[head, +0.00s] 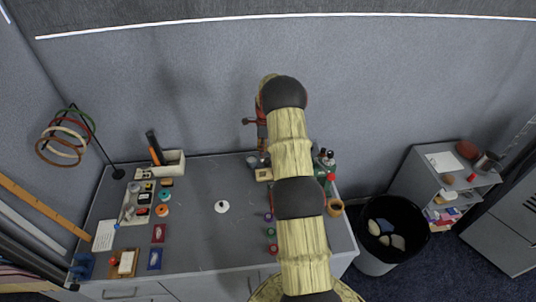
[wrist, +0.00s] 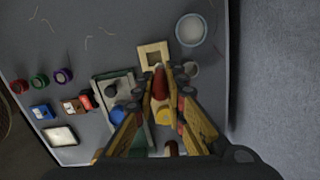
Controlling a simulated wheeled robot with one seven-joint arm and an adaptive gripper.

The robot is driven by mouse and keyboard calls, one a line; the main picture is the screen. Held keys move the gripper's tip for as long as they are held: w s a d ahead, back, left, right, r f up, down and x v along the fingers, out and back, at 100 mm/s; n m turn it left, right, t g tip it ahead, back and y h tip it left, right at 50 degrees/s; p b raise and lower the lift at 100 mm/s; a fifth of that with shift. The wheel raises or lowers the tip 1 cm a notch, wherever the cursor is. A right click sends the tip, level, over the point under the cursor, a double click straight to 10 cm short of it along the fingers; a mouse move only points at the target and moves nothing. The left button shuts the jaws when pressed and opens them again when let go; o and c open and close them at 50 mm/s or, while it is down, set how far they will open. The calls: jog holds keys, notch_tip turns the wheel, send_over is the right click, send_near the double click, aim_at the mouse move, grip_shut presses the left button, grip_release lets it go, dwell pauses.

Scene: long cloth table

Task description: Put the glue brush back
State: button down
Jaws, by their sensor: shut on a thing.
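In the wrist view my gripper (wrist: 160,72) is shut on a slim thing with a dark red part (wrist: 158,82), which I take to be the glue brush. Its lower end is hard to make out between the fingers. A pale wooden block with a square opening (wrist: 141,54) lies just beyond the fingertips, and the brush is beside or over its near edge; I cannot tell whether they touch. The block also shows in the head view (head: 264,175), below the gripper. My arm hides most of the gripper and brush there.
A grey tray (wrist: 112,88) and a blue round thing (wrist: 117,115) are left of the fingers. The table middle holds one white disc (head: 222,207) and is otherwise clear.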

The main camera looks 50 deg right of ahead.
jog(key=shift+w+d+f+p, duration=0.1)
jog(key=shift+w+d+f, duration=0.3)
jog(key=shift+d+f, duration=1)
jog(key=shift+w+d+f+p, duration=0.1)
jog(key=shift+w+d+f, duration=0.55)
jog(key=shift+f, duration=1.25)
jog(key=shift+w+d+f+p, duration=0.1)
jog(key=shift+w+d+f, duration=0.1)
jog(key=shift+d+f, duration=1.3)
jog(key=shift+a+f, duration=0.15)
jog(key=shift+a, duration=0.05)
jog(key=shift+f, duration=0.1)
jog(key=c, duration=2.3)
grip_release()
jog(key=shift+f, duration=0.1)
jog(key=o, duration=0.5)
jog(key=shift+r, duration=0.2)
